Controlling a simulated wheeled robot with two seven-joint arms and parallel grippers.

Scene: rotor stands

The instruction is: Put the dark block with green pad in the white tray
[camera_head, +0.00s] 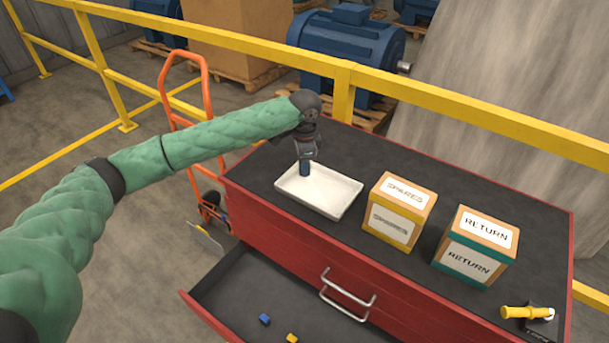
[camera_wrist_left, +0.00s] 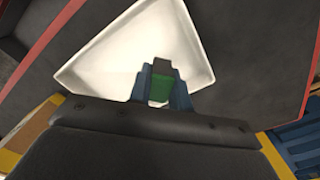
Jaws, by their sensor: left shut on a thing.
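My left gripper (camera_head: 305,170) is over the white tray (camera_head: 335,200), near its back left part, and points down. In the left wrist view, its blue-grey fingers (camera_wrist_left: 161,90) are shut on the dark block with green pad (camera_wrist_left: 162,70). The green pad shows between the fingers, with the white tray (camera_wrist_left: 95,60) behind it. I cannot tell whether the block touches the tray floor. In the head view the block is too small to make out apart from the fingers. My right gripper is not in view.
The tray stands on the dark top of a red cabinet (camera_head: 290,235). To its right are a SPARES box (camera_head: 400,210), a RETURN box (camera_head: 476,246) and a yellow-handled tool (camera_head: 527,312). An open drawer (camera_head: 235,295) below holds a blue block (camera_head: 265,319) and a yellow block (camera_head: 292,338). A yellow rail (camera_head: 420,95) runs behind.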

